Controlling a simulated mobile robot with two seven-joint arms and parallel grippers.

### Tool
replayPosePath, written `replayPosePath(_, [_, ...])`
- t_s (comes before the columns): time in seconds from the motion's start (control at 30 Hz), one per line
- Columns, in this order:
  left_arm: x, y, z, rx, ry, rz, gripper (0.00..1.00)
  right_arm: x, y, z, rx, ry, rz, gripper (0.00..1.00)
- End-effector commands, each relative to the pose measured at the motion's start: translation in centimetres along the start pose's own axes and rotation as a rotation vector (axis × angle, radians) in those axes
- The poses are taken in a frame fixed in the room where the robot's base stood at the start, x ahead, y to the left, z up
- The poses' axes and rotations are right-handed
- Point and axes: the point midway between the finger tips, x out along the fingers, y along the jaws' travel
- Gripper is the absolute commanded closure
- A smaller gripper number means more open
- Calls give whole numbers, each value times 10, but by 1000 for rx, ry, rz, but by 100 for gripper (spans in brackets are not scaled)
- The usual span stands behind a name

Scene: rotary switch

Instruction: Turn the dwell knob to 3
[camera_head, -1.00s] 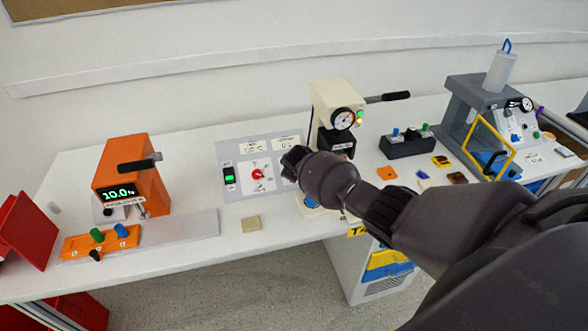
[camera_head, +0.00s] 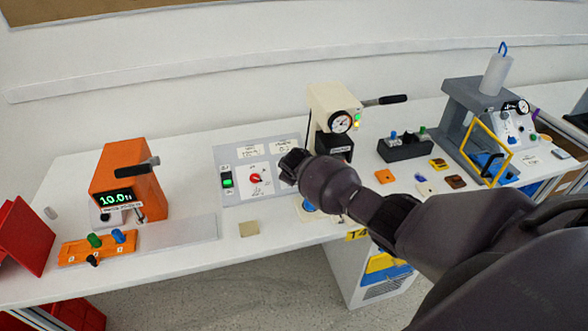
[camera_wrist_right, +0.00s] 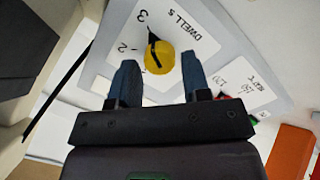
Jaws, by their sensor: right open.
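The yellow dwell knob (camera_wrist_right: 159,57) sits on a white plate marked "DWELL s" (camera_wrist_right: 185,25) in the right wrist view. Its dark pointer mark points roughly toward the printed 3; a 2 is printed to the left. My right gripper (camera_wrist_right: 160,78) is open, with a blue-grey finger on each side of the knob's lower edge. I cannot tell whether the fingers touch it. In the head view my right gripper (camera_head: 291,166) is over the right side of the grey control panel (camera_head: 232,158) and hides the dwell knob. My left gripper is not in view.
A red knob (camera_head: 256,178) and a green-lit switch (camera_head: 227,180) are left of my gripper. A cream press with a gauge (camera_head: 335,110) stands close behind it. An orange machine (camera_head: 127,180) is at left. The table front by the beige block (camera_head: 249,228) is mostly clear.

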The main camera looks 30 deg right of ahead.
Motion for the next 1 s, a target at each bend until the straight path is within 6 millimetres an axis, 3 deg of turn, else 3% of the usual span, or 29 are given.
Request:
replayPosePath(0.7, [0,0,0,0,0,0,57,-75,0,1,0,0,1,57])
replayPosePath(1.0, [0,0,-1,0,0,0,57,-94,0,1,0,-1,0,57])
